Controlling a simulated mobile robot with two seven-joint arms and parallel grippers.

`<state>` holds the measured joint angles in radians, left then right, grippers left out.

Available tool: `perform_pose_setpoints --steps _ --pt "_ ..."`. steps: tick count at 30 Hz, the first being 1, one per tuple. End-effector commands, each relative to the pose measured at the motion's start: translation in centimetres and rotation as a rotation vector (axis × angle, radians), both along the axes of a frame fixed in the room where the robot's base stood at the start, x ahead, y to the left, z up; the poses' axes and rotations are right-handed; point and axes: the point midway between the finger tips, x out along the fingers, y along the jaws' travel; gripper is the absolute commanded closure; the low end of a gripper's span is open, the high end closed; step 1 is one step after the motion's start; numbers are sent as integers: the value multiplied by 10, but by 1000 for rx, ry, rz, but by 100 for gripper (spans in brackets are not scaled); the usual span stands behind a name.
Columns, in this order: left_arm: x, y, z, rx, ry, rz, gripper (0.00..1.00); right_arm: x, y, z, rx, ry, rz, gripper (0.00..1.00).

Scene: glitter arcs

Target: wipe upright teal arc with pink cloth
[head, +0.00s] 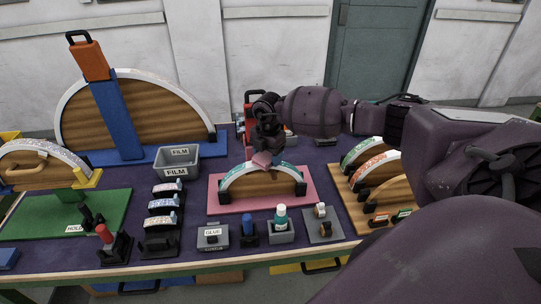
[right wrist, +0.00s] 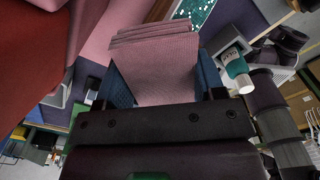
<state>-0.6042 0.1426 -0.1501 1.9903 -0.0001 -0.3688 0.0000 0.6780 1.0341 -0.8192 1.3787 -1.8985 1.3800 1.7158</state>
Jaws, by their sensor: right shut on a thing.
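The upright teal arc (head: 236,174) stands on a pink base (head: 224,203) at mid-table, a glittery teal-and-white rim over a wooden half-disc with black end blocks. My right gripper (head: 265,149) is above the arc's crown, pointing down. It is shut on the folded pink cloth (head: 262,159), whose lower edge sits at the top of the rim; I cannot tell if it touches. In the right wrist view the cloth (right wrist: 157,62) is between the blue fingers, and teal glitter (right wrist: 192,12) shows just beyond it. My left gripper is not in view.
A large white arc (head: 138,73) with a blue post stands behind left. A grey FILM bin (head: 177,168) is left of the pink base. Glue bottle (head: 281,216) and small holders line the front edge. More coloured arcs (head: 366,152) stand on a wooden board at right.

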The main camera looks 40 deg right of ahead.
Motion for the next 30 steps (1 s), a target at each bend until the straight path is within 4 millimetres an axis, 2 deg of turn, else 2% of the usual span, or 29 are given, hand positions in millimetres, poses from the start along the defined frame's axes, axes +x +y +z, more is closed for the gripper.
perform_pose_setpoints --steps 30 --pt "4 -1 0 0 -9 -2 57 15 23 0 -1 -2 1 56"
